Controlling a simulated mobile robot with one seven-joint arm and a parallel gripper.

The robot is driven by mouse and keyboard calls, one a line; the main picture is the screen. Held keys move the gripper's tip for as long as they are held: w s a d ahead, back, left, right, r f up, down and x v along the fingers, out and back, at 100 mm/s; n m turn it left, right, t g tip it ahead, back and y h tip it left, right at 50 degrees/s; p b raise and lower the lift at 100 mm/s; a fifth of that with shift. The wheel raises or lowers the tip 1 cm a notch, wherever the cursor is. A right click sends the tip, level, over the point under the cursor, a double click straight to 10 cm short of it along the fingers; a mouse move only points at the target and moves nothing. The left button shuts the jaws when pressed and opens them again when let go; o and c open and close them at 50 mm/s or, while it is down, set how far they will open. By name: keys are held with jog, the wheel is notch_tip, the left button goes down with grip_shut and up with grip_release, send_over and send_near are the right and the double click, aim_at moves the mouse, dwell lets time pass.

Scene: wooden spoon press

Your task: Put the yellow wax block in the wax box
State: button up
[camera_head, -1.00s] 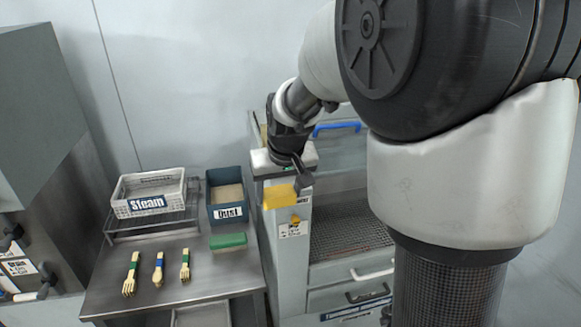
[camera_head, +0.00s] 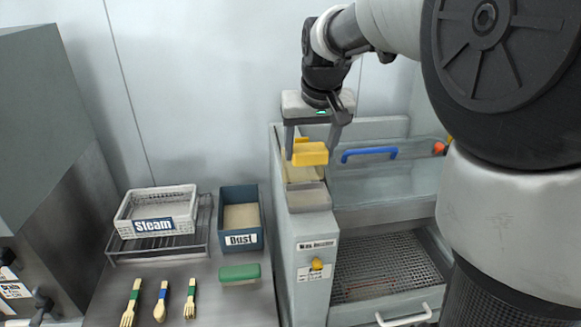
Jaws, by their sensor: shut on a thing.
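My gripper (camera_head: 313,146) is shut on the yellow wax block (camera_head: 310,154). It points down and holds the block above the narrow left part of the grey machine. Below and behind the block is an open-topped compartment with a pale yellow inside (camera_head: 301,173). A label that seems to start with "Wax" (camera_head: 318,245) is on the machine's front below this part; its full text is too small to read. The block hides part of the compartment, and I cannot tell whether its lower edge is above the rim or inside it.
Several wooden utensils (camera_head: 160,302) lie in front. A blue handle (camera_head: 369,154) is on the clear cover right of my gripper.

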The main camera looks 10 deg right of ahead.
aim_at(310, 164)
jog(key=f, duration=0.4)
jog(key=shift+s+f, duration=0.2)
jog(key=shift+f, duration=2.35)
